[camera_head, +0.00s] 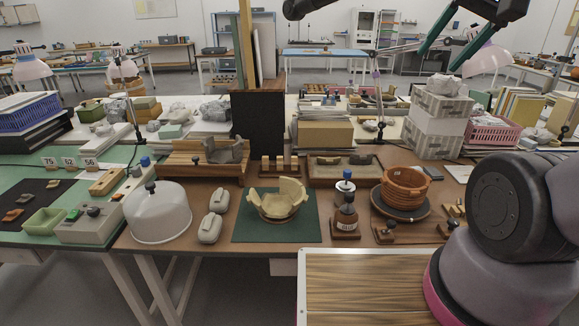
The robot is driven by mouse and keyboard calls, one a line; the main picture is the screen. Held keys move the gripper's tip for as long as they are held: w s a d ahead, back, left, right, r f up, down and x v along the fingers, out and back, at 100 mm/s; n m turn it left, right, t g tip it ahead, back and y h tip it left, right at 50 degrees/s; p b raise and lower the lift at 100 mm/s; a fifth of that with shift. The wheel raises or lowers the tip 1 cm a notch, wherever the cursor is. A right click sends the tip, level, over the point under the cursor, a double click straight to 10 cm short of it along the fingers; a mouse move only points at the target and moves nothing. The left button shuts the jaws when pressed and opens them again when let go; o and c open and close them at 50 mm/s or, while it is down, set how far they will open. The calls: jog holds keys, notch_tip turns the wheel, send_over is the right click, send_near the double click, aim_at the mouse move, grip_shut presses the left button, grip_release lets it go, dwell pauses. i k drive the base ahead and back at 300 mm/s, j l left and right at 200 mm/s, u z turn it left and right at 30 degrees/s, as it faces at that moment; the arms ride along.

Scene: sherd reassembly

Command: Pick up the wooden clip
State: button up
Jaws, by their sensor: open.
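Several small pale wooden pieces that look like clips (280,163) stand upright in a low dark rack at the back of the brown bench. I cannot tell for sure which piece is the wooden clip. Other small wooden pieces with dark knobs (385,235) lie at the front right, partly hidden by my arm on the far right. My gripper (438,58) shows at the top right, with its two green fingers apart and nothing seen between them. It is high up and apart from all the wooden pieces.
A partly rebuilt pale bowl (279,205) sits on a green mat (248,230). A brown bottle (347,216) and a terracotta pot (404,187) stand to its right. A clear dome (157,213) stands left. A dark upright panel (258,122) rises behind the rack.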

aim_at(265, 158)
jog(key=i+j, duration=0.1)
jog(key=j, duration=0.25)
jog(key=i+j, duration=0.15)
jog(key=j, duration=0.25)
jog(key=i+j, duration=0.1)
jog(key=j, duration=0.25)
jog(key=i+j, duration=0.1)
jog(key=j, duration=0.3)
jog(key=u, duration=0.05)
